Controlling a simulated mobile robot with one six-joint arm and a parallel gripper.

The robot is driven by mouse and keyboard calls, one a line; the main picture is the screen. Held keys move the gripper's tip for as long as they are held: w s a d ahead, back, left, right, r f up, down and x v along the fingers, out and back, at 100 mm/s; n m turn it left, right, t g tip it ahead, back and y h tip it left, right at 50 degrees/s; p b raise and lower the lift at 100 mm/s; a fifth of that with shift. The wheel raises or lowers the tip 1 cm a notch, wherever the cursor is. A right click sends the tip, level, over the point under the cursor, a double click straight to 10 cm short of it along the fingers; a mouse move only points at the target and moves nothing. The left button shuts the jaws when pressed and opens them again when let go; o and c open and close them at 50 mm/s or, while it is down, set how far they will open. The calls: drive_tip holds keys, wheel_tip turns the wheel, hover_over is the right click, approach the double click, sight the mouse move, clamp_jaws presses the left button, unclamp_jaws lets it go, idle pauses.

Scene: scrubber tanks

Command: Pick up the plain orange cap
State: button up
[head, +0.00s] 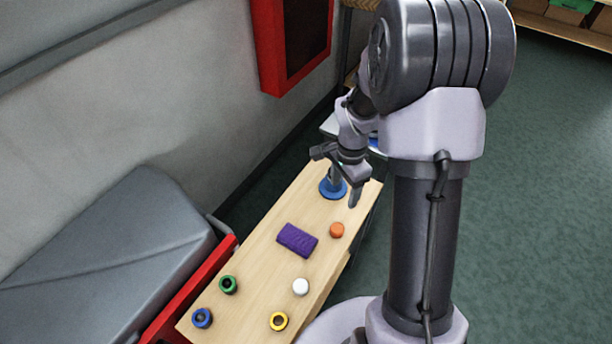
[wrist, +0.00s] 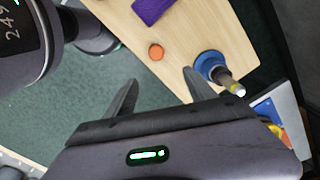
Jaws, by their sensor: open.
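The plain orange cap (head: 336,230) lies on the light wooden bench (head: 262,262), near its right edge. It also shows in the wrist view (wrist: 156,52), beyond my fingertips and between their lines. My gripper (head: 338,178) is open and empty above the far end of the bench, apart from the cap. In the wrist view its two fingers (wrist: 155,88) are spread.
A blue-based upright piece (head: 332,188) stands close to my gripper. A purple block (head: 297,240), a white cap (head: 300,287), and green (head: 228,284), yellow (head: 279,321) and blue (head: 202,318) rings lie on the bench. A wall runs along the left.

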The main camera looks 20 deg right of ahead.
drive_tip(key=b, duration=0.4)
hover_over(338, 228)
drive_tip(key=f, duration=1.2)
drive_tip(key=shift+d+f, duration=0.1)
drive_tip(key=shift+d, duration=0.2)
drive_tip(key=f+b, duration=0.2)
drive_tip(key=f, duration=0.1)
drive_tip(key=f+b, duration=0.1)
drive_tip(key=f, duration=0.1)
drive_tip(key=shift+w+a+f, duration=0.1)
drive_tip(key=shift+a+f, duration=0.15)
drive_tip(key=shift+a, duration=0.1)
drive_tip(key=shift+r, duration=0.15)
drive_tip(key=shift+c, duration=0.4)
clamp_jaws()
